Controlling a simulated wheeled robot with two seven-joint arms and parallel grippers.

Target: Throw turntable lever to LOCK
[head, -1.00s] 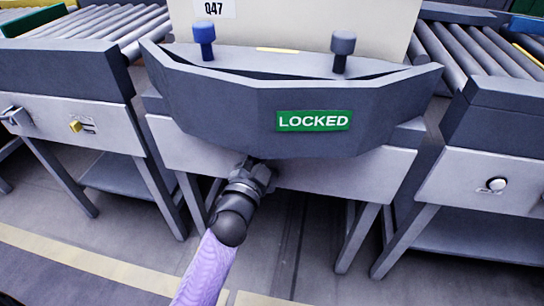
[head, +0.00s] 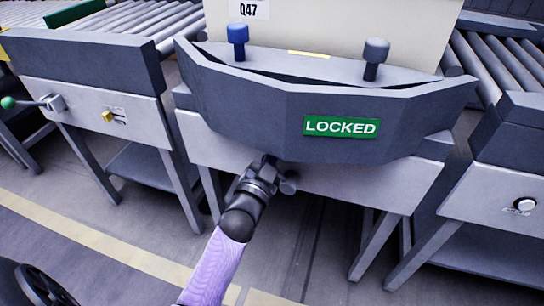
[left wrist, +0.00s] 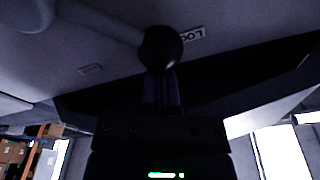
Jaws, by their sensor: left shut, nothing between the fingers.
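The turntable (head: 240,110) is a dark grey angled housing on a light grey frame, with a green LOCKED sign (head: 341,126) on its front. In the left wrist view a lever with a dark ball knob (left wrist: 161,46) reaches in from the upper left. A label partly reading "LOC" (left wrist: 192,35) is beside the knob. My left gripper (head: 268,163) is at the housing's lower edge, its tips partly hidden. In the left wrist view its fingers (left wrist: 163,82) are shut and empty, at the knob; I cannot tell whether they touch it. My right gripper is not in view.
Table legs stand below.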

